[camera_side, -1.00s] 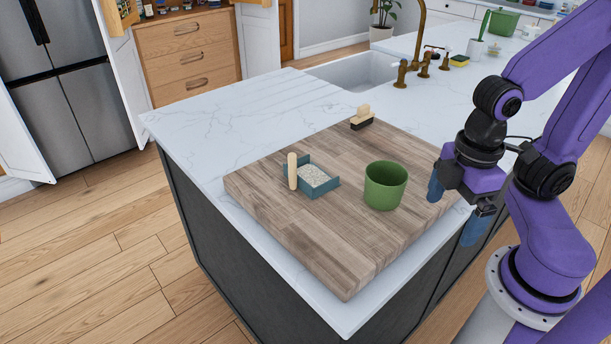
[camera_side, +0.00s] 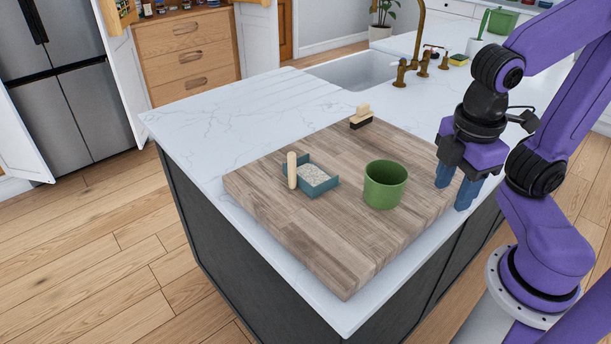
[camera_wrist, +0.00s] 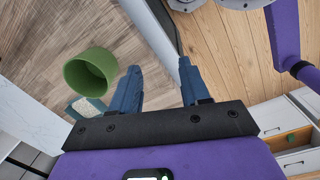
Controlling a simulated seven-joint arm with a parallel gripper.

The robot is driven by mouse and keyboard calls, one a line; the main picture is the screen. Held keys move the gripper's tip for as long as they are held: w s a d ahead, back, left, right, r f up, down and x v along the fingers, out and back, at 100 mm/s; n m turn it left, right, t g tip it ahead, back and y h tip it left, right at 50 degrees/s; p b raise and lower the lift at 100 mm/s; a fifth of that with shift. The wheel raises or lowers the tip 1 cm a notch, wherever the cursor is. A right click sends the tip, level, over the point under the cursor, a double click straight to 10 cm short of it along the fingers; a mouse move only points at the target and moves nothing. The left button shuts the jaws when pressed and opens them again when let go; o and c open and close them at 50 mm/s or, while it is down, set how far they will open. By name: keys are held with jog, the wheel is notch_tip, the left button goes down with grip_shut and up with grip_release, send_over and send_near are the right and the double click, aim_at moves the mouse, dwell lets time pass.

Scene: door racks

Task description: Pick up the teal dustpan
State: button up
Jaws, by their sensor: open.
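The teal dustpan (camera_side: 327,187) lies on the wooden board, holding pale granular material, with its light wooden handle (camera_side: 292,170) standing up at its left side. In the wrist view the dustpan (camera_wrist: 76,107) shows only in part, behind the green pot. My gripper (camera_side: 454,187) is open and empty, with blue fingers pointing down over the board's right edge. It is to the right of the dustpan and apart from it. In the wrist view my gripper (camera_wrist: 158,82) shows both fingers spread with nothing between them.
A green pot (camera_side: 385,186) stands on the board between the dustpan and my gripper. A small brush-like block (camera_side: 361,117) with a dark base sits at the board's back corner. The wooden board (camera_side: 340,250) is bare in front. A sink (camera_side: 350,72) and brass taps are behind.

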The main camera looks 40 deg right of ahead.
aim_at(293, 161)
jog(key=w+a+f+n+t+h, duration=0.1)
jog(key=w+a+n+t+h, duration=0.3)
jog(key=w+n+t+h, duration=0.65)
jog(key=w+a+r+n+t+y, duration=0.25)
jog(key=a+n+t+y, duration=0.4)
jog(key=a+n, duration=0.35)
jog(key=shift+m+h, duration=0.4)
jog(key=shift+m, duration=0.45)
jog(key=f, duration=0.5)
jog(key=a+f, duration=0.1)
jog(key=f, duration=0.1)
jog(key=shift+w+f, duration=0.4)
jog(key=shift+f, duration=0.15)
jog(key=shift+w+d, duration=0.2)
jog(key=shift+w, duration=0.2)
jog(key=x, duration=1.6)
jog(key=shift+w+d+f, duration=0.2)
jog(key=shift+f, duration=0.2)
